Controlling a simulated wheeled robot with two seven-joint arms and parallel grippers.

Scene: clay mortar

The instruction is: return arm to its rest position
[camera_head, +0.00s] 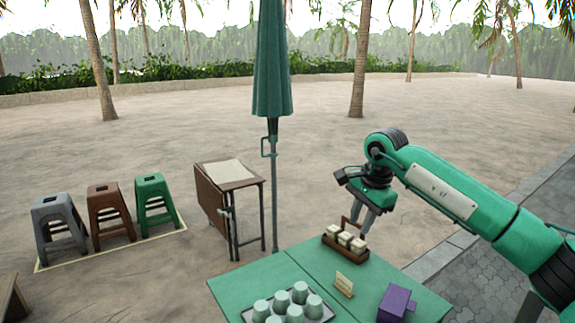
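My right arm (448,190) comes in from the right edge and bends down over the far end of the green table (300,256). My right gripper (363,220) points down just above a small brown wooden carrier (333,246) holding several pale jars or blocks. Its two fingers look spread, beside or just behind the carrier's upright handle. I cannot tell whether they touch the handle. The carrier rests on the table. My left gripper and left arm are not in view.
Several pale green cups (282,302) stand on a tray at the table's near left. A small sign (344,284) and a purple box (396,304) stand to the right. A closed green parasol (272,70) rises behind. A folding table (229,173) and stools (155,200) stand left.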

